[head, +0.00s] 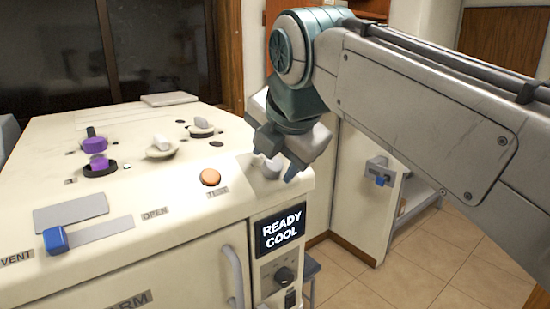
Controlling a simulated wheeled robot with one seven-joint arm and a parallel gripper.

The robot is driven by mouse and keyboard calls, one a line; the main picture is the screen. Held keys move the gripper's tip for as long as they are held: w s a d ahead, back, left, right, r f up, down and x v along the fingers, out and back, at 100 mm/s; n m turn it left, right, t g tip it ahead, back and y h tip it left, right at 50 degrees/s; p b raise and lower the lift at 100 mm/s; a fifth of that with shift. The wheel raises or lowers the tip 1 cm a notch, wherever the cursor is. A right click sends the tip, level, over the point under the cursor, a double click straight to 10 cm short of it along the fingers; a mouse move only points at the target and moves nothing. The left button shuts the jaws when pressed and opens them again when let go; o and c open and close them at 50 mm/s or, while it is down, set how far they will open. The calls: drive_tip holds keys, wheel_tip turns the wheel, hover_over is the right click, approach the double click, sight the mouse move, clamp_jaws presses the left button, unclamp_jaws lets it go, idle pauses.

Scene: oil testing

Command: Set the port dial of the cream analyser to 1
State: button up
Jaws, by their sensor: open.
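The cream analyser (150,245) fills the left and lower middle of the head view. My gripper (275,166) is at the right end of its top, pointing down with its fingers apart. A pale rounded knob (267,164) shows between and behind the fingers, partly hidden by them; I cannot tell whether they touch it. A black dial (285,275) sits on the front panel below the display (280,230), which reads READY COOL. I cannot read a port label or number on either, so which one is the port dial is unclear.
An orange button (210,177) marked TEST and a blue slider handle (56,240) between VENT and OPEN are on the top. Purple (98,162) and white (161,146) pieces stand behind. A grey door handle (232,277) juts from the front. Tiled floor (420,255) lies right.

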drive_tip(key=p+v, duration=0.1)
drive_tip(key=v, duration=1.2)
drive_tip(key=shift+r, duration=0.1)
